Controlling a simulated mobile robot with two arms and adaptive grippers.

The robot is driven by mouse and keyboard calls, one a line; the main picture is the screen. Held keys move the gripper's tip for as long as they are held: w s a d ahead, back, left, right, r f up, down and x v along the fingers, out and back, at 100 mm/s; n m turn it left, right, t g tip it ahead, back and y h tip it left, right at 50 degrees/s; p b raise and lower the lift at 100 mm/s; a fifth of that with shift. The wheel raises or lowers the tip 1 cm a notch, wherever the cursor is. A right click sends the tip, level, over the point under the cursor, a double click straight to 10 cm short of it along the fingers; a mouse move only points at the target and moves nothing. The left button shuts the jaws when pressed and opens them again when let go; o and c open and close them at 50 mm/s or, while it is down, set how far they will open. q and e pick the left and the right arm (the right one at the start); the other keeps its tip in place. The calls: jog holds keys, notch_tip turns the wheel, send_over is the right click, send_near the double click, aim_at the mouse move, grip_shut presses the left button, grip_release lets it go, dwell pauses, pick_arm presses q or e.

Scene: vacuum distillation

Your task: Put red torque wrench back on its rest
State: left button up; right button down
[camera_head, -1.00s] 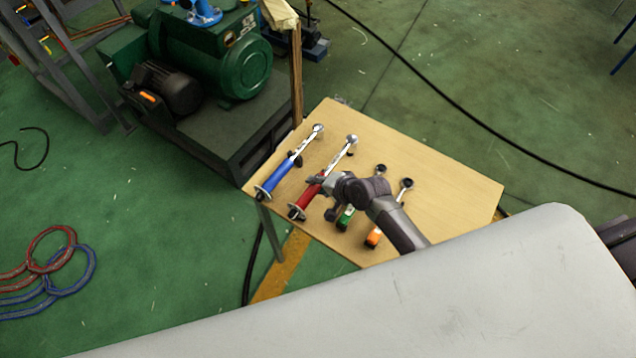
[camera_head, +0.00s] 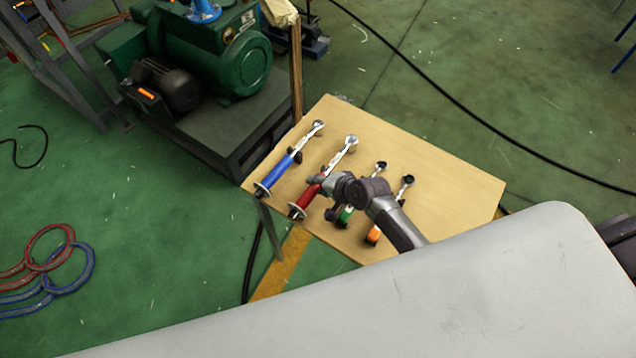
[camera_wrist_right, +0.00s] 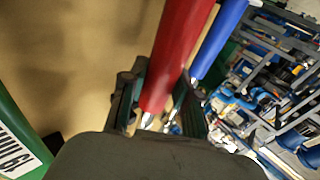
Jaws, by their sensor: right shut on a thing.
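The red torque wrench (camera_head: 307,196) is at the wooden table's left part, its metal head towards the back. My right gripper (camera_head: 318,180) is shut on its red handle, near the shaft end. In the right wrist view the red handle (camera_wrist_right: 178,55) passes between the fingers of my right gripper (camera_wrist_right: 158,100). Whether the wrench touches a rest is hidden by the gripper. The blue torque wrench (camera_head: 280,174) lies to its left, roughly parallel. My left gripper is not in view.
A green-handled wrench (camera_head: 345,215) and an orange-handled wrench (camera_head: 374,234) lie right of the red one, partly behind my arm. The right part of the table (camera_head: 450,185) is clear. A green pump (camera_head: 215,60) stands behind the table at left.

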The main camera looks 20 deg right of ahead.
jog(key=shift+f+b, duration=0.35)
jog(key=shift+f, duration=0.15)
jog(key=c, duration=0.8)
grip_release()
jog(key=shift+o, duration=0.2)
jog(key=shift+s+f, duration=0.15)
jog(key=shift+f, duration=0.1)
jog(key=v, duration=1.2)
jog(key=shift+r, duration=0.2)
